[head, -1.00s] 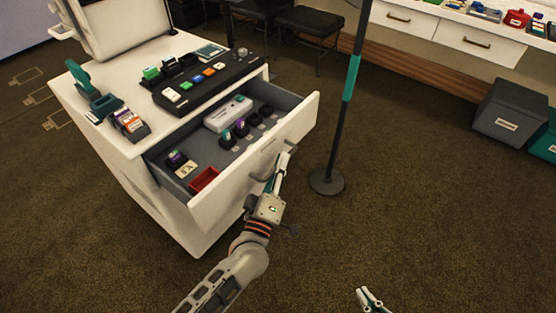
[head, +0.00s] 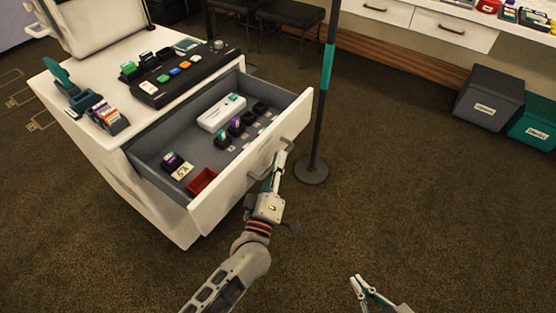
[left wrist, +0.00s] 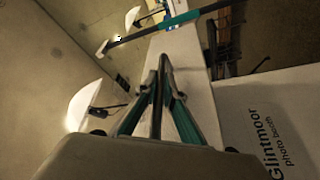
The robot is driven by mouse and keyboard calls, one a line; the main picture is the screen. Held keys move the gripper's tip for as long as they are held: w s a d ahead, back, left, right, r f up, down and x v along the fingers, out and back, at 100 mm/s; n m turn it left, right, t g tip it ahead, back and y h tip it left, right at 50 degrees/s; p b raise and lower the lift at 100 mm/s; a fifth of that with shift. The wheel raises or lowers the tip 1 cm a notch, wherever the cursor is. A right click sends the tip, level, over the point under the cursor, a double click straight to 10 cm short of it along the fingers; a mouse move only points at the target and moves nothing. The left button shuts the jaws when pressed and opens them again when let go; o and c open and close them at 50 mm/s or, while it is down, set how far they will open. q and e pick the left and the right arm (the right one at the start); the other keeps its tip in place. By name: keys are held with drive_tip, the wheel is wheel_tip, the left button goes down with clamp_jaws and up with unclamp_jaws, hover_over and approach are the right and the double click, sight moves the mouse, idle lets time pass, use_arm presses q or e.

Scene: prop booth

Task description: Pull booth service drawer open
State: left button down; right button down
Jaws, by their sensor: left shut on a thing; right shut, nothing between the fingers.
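The white booth service drawer (head: 258,165) stands well out of the white booth cabinet (head: 110,150) in the head view. Its grey inside is in plain sight. My left gripper (head: 275,172) is at the drawer's front and shut on its bar handle (head: 262,172). In the left wrist view, the teal-and-grey fingers (left wrist: 159,95) close on the dark handle bar (left wrist: 157,120). My right gripper (head: 361,287) is shut and empty at the bottom of the head view, over the carpet and apart from the drawer.
The drawer holds a white box (head: 221,112), a red tray (head: 202,181) and several small items. A dark pole with a teal band stands on a round base (head: 311,171) close to the drawer's right. Grey (head: 488,97) and teal (head: 535,122) bins are at right. Carpet in front is clear.

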use_arm(q)
drive_tip(key=c, duration=2.2)
unclamp_jaws()
use_arm(e)
drive_tip(key=shift+r, duration=0.15)
use_arm(q)
drive_tip(key=shift+o, duration=0.2)
drive_tip(key=shift+s, duration=0.15)
drive_tip(key=v, duration=1.1)
drive_tip(key=shift+s+a, duration=0.2)
drive_tip(key=shift+s, duration=0.15)
drive_tip(key=shift+f, duration=0.1)
